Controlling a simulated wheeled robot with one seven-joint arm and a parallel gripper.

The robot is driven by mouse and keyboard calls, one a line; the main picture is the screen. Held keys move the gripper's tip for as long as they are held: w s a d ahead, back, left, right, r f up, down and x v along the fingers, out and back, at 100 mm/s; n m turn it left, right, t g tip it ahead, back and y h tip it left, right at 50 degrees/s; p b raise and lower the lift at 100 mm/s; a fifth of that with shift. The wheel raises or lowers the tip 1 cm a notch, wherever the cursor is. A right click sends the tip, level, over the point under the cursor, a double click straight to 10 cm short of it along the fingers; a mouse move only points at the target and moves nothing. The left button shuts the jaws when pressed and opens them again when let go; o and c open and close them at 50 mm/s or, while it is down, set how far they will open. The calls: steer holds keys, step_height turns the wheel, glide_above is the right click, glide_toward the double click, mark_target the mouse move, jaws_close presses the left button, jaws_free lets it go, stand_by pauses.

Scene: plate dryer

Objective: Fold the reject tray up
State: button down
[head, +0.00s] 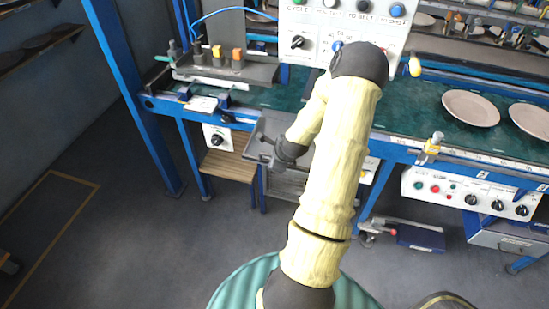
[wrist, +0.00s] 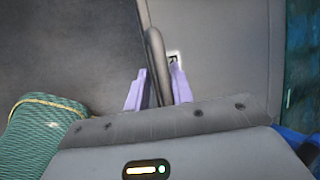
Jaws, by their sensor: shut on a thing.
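The reject tray (head: 266,128) is a grey, shallow tray at the front edge of the machine in the head view, left of my arm. It sticks out low beside the green belt; my arm hides its right part. In the wrist view its flat grey surface (wrist: 215,45) fills the upper right. My gripper (wrist: 157,88) has purple fingers on either side of a dark, upright bar (wrist: 154,48) at the tray's edge, and is shut on it. In the head view my wrist reaches to the tray, and the fingertips are too small to make out.
The green belt (head: 420,110) runs behind the tray, with pale plates (head: 471,108) at right. A white control panel (head: 340,25) stands above it. A blue post (head: 130,90) stands at left. Floor at front left is clear.

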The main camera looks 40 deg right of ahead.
steer(key=shift+w+d+r+p, duration=0.1)
steer(key=shift+d+r+p, duration=0.3)
steer(key=shift+r, duration=0.3)
steer(key=shift+d+r+p, duration=0.35)
steer(key=shift+r, duration=0.35)
steer(key=c, duration=1.5)
jaws_free()
steer(key=shift+o, duration=0.2)
steer(key=a+p+v, duration=0.1)
steer(key=v, duration=1.6)
steer(key=shift+s, duration=0.2)
